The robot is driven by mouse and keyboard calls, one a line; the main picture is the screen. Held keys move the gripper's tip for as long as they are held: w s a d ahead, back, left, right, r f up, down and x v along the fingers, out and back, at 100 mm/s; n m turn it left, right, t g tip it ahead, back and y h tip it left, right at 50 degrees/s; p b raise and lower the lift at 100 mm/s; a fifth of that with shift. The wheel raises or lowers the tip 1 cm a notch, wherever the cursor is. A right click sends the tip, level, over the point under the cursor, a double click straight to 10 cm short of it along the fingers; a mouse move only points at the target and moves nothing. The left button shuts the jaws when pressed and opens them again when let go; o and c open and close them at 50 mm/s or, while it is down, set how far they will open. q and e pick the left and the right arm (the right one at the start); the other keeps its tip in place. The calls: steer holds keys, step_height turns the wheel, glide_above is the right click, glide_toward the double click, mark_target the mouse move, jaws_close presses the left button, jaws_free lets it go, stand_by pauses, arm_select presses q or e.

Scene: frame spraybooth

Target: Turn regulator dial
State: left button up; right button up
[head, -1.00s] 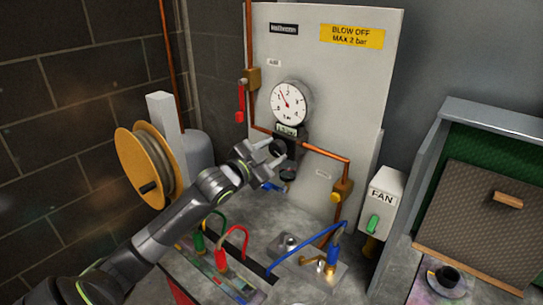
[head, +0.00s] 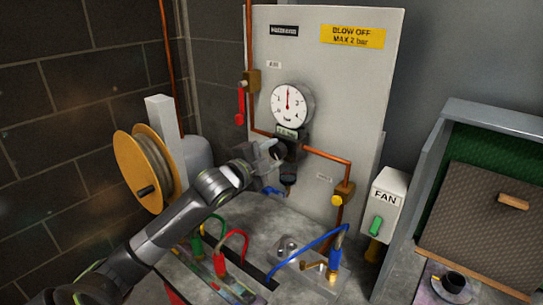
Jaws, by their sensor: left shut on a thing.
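The round white pressure gauge (head: 290,104) is on the grey upright panel, its needle pointing about straight up. Below it is the dark regulator body (head: 292,134) on the copper pipe. My left gripper (head: 274,158) is at the regulator, just under the gauge, and is shut on the regulator dial, which is mostly hidden by the fingers. A dark bowl-like part (head: 289,181) hangs below the regulator. My right gripper is not in view.
A red-handled valve (head: 240,103) is at the panel's left. A yellow-knobbed valve (head: 343,194) is at its lower right. Red, green and blue hoses (head: 312,243) are on the bench below. The FAN switch box (head: 387,205) and a booth stand at right; a yellow reel (head: 140,178) stands left.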

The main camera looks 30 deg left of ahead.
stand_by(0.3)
arm_select(q)
steer(key=o, duration=1)
steer(key=shift+s+a, duration=0.1)
steer(key=shift+s, duration=0.45)
steer(key=shift+s+a+r+p, duration=0.15)
steer(key=shift+s+p, duration=0.6)
steer(key=shift+s, duration=1.95)
steer(key=shift+s+a+p, duration=0.25)
steer(key=shift+s+p, duration=0.55)
steer(key=shift+s, duration=1.9)
steer(key=shift+s+a+r+p, duration=0.15)
steer(key=shift+s+p, duration=0.6)
steer(key=shift+s, duration=1.95)
steer(key=shift+s+f, duration=0.1)
steer(key=shift+f, duration=0.05)
